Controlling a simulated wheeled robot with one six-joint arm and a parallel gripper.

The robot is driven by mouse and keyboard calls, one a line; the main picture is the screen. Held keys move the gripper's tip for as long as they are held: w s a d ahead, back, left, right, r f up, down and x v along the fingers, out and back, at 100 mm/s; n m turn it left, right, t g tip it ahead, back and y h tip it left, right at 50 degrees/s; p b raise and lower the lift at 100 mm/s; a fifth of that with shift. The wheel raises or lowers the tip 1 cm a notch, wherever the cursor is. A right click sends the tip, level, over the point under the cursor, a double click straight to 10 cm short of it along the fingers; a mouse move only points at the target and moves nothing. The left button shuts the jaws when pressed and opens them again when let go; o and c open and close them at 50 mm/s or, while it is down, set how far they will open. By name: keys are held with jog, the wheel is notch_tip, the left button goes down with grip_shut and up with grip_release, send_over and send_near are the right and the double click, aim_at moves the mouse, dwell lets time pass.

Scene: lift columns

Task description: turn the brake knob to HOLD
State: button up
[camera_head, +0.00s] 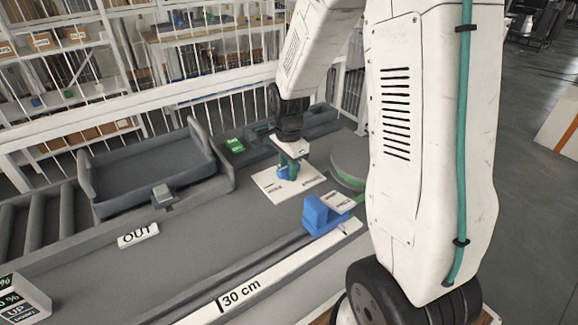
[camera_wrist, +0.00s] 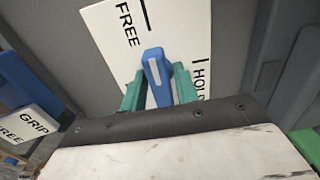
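The blue brake knob (camera_wrist: 157,75) with a pale pointer stripe stands on a white plate (camera_wrist: 110,40) lettered FREE on the left and HOLD on the right. Its stripe points up toward the tick by FREE. HOLD is partly hidden by my gripper (camera_wrist: 160,84). The two teal fingers stand one on each side of the knob, close to it; whether both touch it I cannot tell. In the head view my gripper (camera_head: 293,158) points down over the knob (camera_head: 287,172) and its white plate (camera_head: 268,184).
A blue block (camera_head: 322,214) with a white label stands nearer; in the wrist view its label (camera_wrist: 28,128) reads GRIP and FREE. A grey tray (camera_head: 150,170) is at left. A round grey-green disc (camera_head: 350,165) is right of the plate. A rail marked 30 cm (camera_head: 240,293) runs in front.

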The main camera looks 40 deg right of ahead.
dwell(0.4)
jog(key=m, duration=0.4)
jog(key=shift+m, duration=1.2)
jog(key=shift+m, duration=1)
jog(key=m, duration=0.4)
